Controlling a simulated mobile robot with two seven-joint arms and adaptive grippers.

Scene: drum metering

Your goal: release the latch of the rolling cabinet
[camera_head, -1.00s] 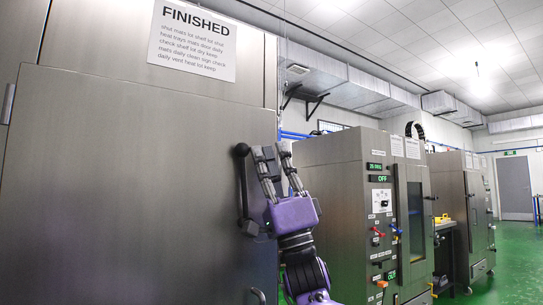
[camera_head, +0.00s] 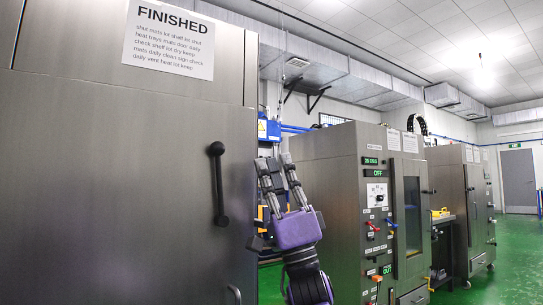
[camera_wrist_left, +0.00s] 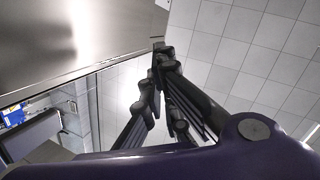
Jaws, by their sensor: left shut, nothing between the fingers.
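A large steel cabinet (camera_head: 120,190) with a FINISHED sign (camera_head: 169,38) fills the left of the head view. A black bar handle (camera_head: 219,186), which looks like its latch, stands upright near the right edge of its closed front. My left gripper (camera_head: 274,161) is just right of the cabinet's edge, fingers pointing up, apart from the handle. It is shut and empty. In the left wrist view the fingers (camera_wrist_left: 160,52) converge beside the cabinet's steel face (camera_wrist_left: 60,40); the handle does not show there. My right gripper is in neither view.
A second steel cabinet (camera_head: 336,190) with displays, coloured knobs and a window stands to the right, beyond my left gripper. More cabinets (camera_head: 458,190) stand farther back. A small grey handle (camera_head: 235,294) is low on the near cabinet. Green floor (camera_head: 515,260) is open at right.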

